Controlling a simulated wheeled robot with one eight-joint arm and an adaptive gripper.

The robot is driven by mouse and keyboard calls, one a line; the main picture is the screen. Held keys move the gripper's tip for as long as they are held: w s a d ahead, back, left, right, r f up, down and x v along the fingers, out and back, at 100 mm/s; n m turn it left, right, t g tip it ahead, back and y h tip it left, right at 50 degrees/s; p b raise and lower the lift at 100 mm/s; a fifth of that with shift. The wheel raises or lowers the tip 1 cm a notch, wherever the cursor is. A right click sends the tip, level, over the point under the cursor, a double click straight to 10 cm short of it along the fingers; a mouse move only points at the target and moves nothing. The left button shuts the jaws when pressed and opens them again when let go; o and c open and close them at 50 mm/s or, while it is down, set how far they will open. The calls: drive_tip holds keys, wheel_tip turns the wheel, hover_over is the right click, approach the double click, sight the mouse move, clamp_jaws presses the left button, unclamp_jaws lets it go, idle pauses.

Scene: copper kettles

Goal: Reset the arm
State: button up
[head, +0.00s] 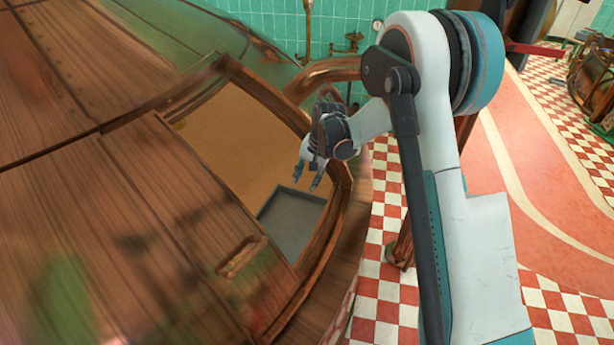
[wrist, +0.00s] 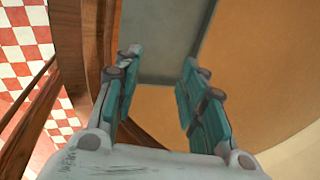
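My gripper (head: 308,176) is at the end of my arm, over the opening in the large wooden lid (head: 150,200) in the head view. Its fingers point down into the opening. In the wrist view my gripper (wrist: 160,75) has its two teal fingers spread apart, with nothing between them. A grey rectangular tray or panel (head: 292,222) lies inside the opening, below the fingers. It also shows beyond the fingertips in the wrist view (wrist: 165,30). Whether my fingers touch anything is not clear, but they look free.
The opening has a raised wooden rim (head: 335,205) close around my gripper. Inside is an orange-brown surface (head: 235,140). A copper pipe (head: 325,75) runs behind my arm. Red and white checkered floor (head: 380,290) lies to the right, with a green tiled wall (head: 275,22) behind.

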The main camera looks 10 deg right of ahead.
drive_tip(key=s+d+r+n+t+h+b, duration=0.1)
drive_tip(key=s+d+r+n+t+b, duration=0.3)
drive_tip(key=s+r+b, duration=0.8)
drive_tip(key=s+d+f+n+t+b, duration=0.1)
drive_tip(key=s+d+f+b, duration=0.1)
drive_tip(key=s, duration=0.9)
drive_tip(key=s+d+f+n+h+b, duration=0.1)
drive_tip(key=s+d+f+b, duration=0.1)
drive_tip(key=s, duration=1)
wheel_tip(320, 180, down, 2)
drive_tip(key=shift+s+t+b, duration=0.25)
drive_tip(key=shift+t+b, duration=0.15)
drive_tip(key=shift+b, duration=0.25)
